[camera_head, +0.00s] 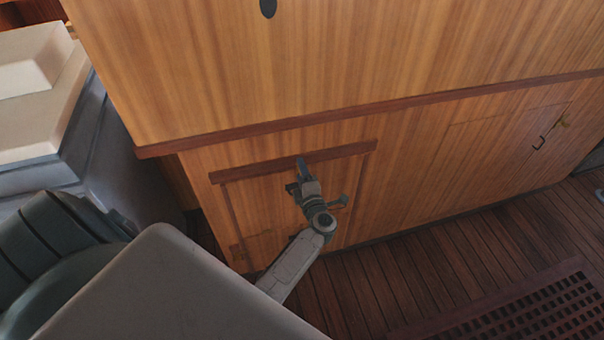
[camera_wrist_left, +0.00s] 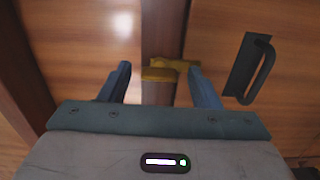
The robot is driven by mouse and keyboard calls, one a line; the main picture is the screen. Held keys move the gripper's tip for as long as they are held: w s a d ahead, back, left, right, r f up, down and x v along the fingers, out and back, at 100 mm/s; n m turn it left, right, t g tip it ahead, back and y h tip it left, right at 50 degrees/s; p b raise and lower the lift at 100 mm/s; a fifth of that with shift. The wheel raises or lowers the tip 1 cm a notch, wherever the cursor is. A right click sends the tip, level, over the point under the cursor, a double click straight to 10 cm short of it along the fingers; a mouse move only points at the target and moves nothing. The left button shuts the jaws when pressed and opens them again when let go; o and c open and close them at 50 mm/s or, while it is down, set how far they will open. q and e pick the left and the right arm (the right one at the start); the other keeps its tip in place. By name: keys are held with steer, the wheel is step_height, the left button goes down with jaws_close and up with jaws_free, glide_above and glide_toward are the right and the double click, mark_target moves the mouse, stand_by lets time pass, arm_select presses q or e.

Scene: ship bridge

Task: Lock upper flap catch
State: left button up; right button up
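A brass-coloured catch (camera_wrist_left: 160,74) shows in the left wrist view, lying across the dark wooden strip. It lies between the fingertips of my left gripper (camera_wrist_left: 160,82), which are spread apart on either side of it. I cannot tell whether the fingers touch it. In the head view my left gripper (camera_head: 302,171) is at the dark top rail of the framed flap (camera_head: 262,205) in the wooden cabinet front. It hides the catch there. A dark handle (camera_wrist_left: 262,72) on the wooden panel is right of the fingers in the wrist view. My right gripper is not in view.
The cabinet's overhanging upper part (camera_head: 300,60) with a dark edge is above the flap. Another small door with a handle (camera_head: 540,142) is at the far right. A dark floor grating (camera_head: 530,315) lies at lower right. The plank floor before the cabinet is clear.

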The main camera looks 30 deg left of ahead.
arm_select(q)
steer(key=v, duration=1)
steer(key=shift+s+d+p, duration=0.25)
steer(key=shift+s+p, duration=0.05)
steer(key=shift+p, duration=0.1)
steer(key=s+d+f+m+h+b, duration=0.1)
steer(key=s+d+f+m+h, duration=0.1)
steer(key=s+f+m+h, duration=0.65)
steer(key=s+d+f+m, duration=0.1)
steer(key=f+m, duration=0.4)
steer(key=f, duration=0.8)
steer(key=s+d+f+m+h+b, duration=0.1)
steer(key=s+d+f+m+h, duration=0.1)
steer(key=s+f+m+h, duration=0.65)
steer(key=s+a+f+m+g+y, duration=0.2)
steer(key=s+a+f+m+g, duration=0.1)
steer(key=s+f, duration=0.6)
steer(key=s+a+f+m+g+y+b, duration=0.1)
steer(key=s+a+f+g, duration=0.4)
steer(key=s, duration=1.1)
step_height(320, 180, down, 4)
steer(key=shift+s+r+m+g+y, duration=0.1)
steer(key=shift+s+m+g+y, duration=0.35)
steer(key=shift+m+g, duration=0.7)
